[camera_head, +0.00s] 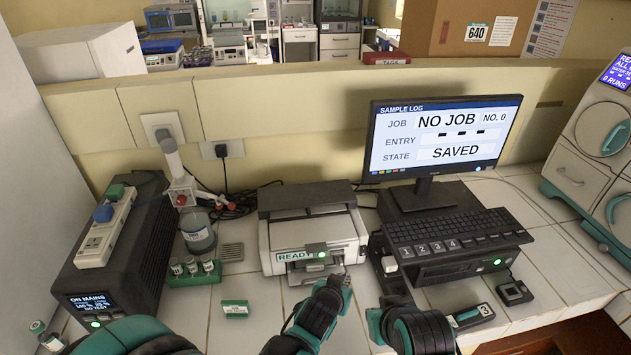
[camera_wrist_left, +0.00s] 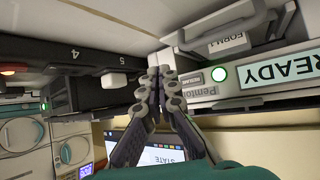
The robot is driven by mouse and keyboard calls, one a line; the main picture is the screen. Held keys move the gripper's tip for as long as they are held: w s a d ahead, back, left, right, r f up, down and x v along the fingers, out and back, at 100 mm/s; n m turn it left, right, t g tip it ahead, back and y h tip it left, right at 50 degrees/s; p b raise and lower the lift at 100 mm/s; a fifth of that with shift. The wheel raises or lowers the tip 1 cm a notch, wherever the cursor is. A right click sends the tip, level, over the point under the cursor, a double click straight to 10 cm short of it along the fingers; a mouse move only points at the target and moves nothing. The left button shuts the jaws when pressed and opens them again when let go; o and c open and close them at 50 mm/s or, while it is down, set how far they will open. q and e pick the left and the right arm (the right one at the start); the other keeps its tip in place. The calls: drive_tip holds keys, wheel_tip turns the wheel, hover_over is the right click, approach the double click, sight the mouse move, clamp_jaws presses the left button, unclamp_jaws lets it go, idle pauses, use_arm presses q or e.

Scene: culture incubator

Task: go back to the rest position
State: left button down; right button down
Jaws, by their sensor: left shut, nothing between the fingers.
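My left gripper (camera_head: 338,284) is shut and empty above the front of the counter, just in front of the label printer (camera_head: 312,238). In the left wrist view its two fingers (camera_wrist_left: 160,75) meet at the tips with nothing between them. That view shows the printer (camera_wrist_left: 240,85) upside down, with its READY label and green light. My right gripper (camera_head: 440,328) is low in the head view, right of the left one, in front of the keyboard unit. Its fingers do not show clearly.
A monitor (camera_head: 440,135) reads NO JOB and SAVED. A keyboard (camera_head: 455,235) sits on a dark unit below it. Small vials (camera_head: 193,268) stand in a green rack at left, near a bottle (camera_head: 197,232) and a black power unit (camera_head: 125,265).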

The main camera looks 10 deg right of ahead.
use_arm(q)
drive_tip(key=s+a+r+n+y, duration=0.1)
drive_tip(key=a+r+y, duration=0.15)
drive_tip(key=a, duration=0.65)
drive_tip(key=s+a+r+n+y, duration=0.15)
drive_tip(key=a+r, duration=0.25)
drive_tip(key=a, duration=0.5)
drive_tip(key=s+a+r+n+g+y, duration=0.1)
drive_tip(key=s+a+n+g, duration=0.1)
drive_tip(key=s+a, duration=1)
drive_tip(key=shift+s+a+r+n, duration=0.2)
drive_tip(key=shift+a+n, duration=0.35)
drive_tip(key=shift+a, duration=0.65)
